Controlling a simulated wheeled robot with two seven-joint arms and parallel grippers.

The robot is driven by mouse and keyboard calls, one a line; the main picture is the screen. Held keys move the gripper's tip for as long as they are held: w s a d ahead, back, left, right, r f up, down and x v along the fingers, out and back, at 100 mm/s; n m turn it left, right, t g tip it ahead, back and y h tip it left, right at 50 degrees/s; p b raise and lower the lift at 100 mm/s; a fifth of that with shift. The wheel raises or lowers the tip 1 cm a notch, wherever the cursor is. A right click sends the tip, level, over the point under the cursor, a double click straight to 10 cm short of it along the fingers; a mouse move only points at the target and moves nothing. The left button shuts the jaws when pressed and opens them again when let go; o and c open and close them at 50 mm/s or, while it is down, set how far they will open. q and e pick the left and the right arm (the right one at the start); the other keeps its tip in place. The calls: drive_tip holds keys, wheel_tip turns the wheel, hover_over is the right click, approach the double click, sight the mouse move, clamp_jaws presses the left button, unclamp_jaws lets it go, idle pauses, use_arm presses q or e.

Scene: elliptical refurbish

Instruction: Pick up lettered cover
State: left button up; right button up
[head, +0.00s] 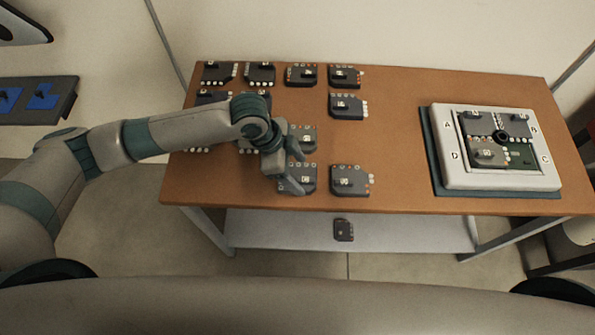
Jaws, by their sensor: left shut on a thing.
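My left gripper (298,174) reaches in from the left over the table. It is shut on a dark grey lettered cover (306,180) near the table's front edge; its fingers hide part of it, and I cannot tell whether it is lifted. Similar lettered covers stand around it: one (306,138) just behind the gripper, one (350,181) to its right, one (346,106) farther back. My arm and gripper partly hide several covers on the left. A white frame (453,160) with letters at its corners lies at the right, with dark covers (487,153) inside. My right gripper is not in view.
The brown table (400,95) has clear room between the covers and the white frame. A back row of covers (300,75) runs along the far left edge. Another dark piece (343,230) lies on the lower shelf (290,232). A wall stands behind.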

sight(301, 165)
use_arm(q)
drive_tip(key=shift+w+r, duration=0.1)
drive_tip(key=shift+r, duration=0.2)
drive_tip(key=r, duration=0.1)
drive_tip(key=r+b, duration=0.1)
drive_tip(key=r, duration=0.1)
drive_tip(key=shift+s+d+r+b, duration=0.15)
drive_tip(key=shift+s+d+b, duration=0.1)
drive_tip(key=shift+d+b, duration=0.15)
drive_tip(key=s+d+r+b, duration=0.2)
drive_tip(key=s+d+r, duration=0.3)
drive_tip(key=d, duration=0.4)
drive_tip(key=shift+s+d+r+b, duration=0.15)
drive_tip(key=shift+s+r+b, duration=0.15)
drive_tip(key=shift+r, duration=0.55)
drive_tip(key=shift+w+d, duration=0.1)
